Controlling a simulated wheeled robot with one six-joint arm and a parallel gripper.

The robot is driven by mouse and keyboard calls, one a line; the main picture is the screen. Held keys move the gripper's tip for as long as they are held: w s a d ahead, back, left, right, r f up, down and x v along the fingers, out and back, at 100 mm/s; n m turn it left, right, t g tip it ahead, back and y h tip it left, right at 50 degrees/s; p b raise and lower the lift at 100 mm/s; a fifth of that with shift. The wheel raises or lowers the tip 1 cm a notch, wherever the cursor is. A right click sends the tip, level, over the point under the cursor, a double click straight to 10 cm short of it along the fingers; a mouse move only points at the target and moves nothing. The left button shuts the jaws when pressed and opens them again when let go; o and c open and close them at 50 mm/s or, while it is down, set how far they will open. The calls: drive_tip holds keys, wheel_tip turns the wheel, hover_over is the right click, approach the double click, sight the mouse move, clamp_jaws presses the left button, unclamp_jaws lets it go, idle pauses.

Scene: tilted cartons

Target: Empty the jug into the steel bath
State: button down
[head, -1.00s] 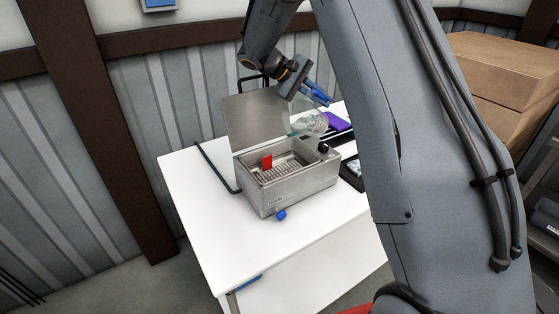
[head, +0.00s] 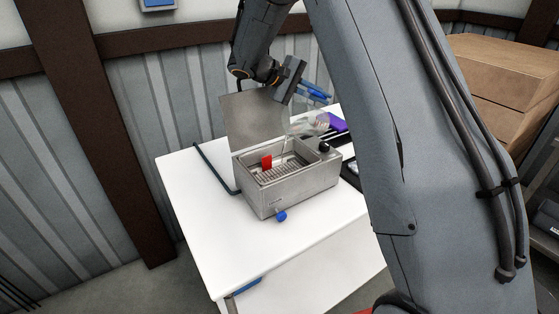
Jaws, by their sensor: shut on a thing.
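The steel bath (head: 290,190) stands on the white table with its lid (head: 252,122) raised at the back. A red item (head: 267,162) and a ribbed rack show inside it. The clear jug (head: 305,125) is tilted, its lower part over the back right of the bath. My gripper (head: 312,92), with blue fingers, is above and behind the bath and is shut on the jug. The jug's handle and the exact grip are hard to make out. I cannot tell how much liquid is in the jug.
The white table (head: 195,225) is clear on its left and front. A dark hose (head: 215,168) runs left of the bath. A purple item (head: 337,122) lies behind it at right. Cardboard boxes (head: 505,70) stand far right. My arm hides the table's right side.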

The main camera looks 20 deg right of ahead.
sight(303, 99)
drive_tip(key=shift+s+a+r+h+b, duration=0.2)
drive_tip(key=shift+a+h+b, duration=0.2)
drive_tip(key=shift+b, duration=0.25)
drive_tip(key=shift+s+a+r+h+b, duration=0.15)
drive_tip(key=shift+a+h+b, duration=0.2)
drive_tip(key=shift+b, duration=0.25)
idle(1.1)
drive_tip(key=shift+s+a+f+m+t+h+b, duration=0.1)
drive_tip(key=shift+s+a+m+t+h+b, duration=0.3)
drive_tip(key=shift+a+h+b, duration=0.25)
idle(0.4)
drive_tip(key=shift+s+a+m+h+b, duration=0.25)
drive_tip(key=shift+a+h+b, duration=0.3)
drive_tip(key=shift+b, duration=0.25)
drive_tip(key=shift+s+a+m+h+b, duration=0.15)
drive_tip(key=shift+s+a+h+b, duration=0.1)
drive_tip(key=shift+a+h+b, duration=0.35)
idle(0.8)
drive_tip(key=shift+s+a+r+h+b, duration=0.3)
drive_tip(key=shift+a+h+b, duration=0.05)
drive_tip(key=shift+a+b, duration=0.2)
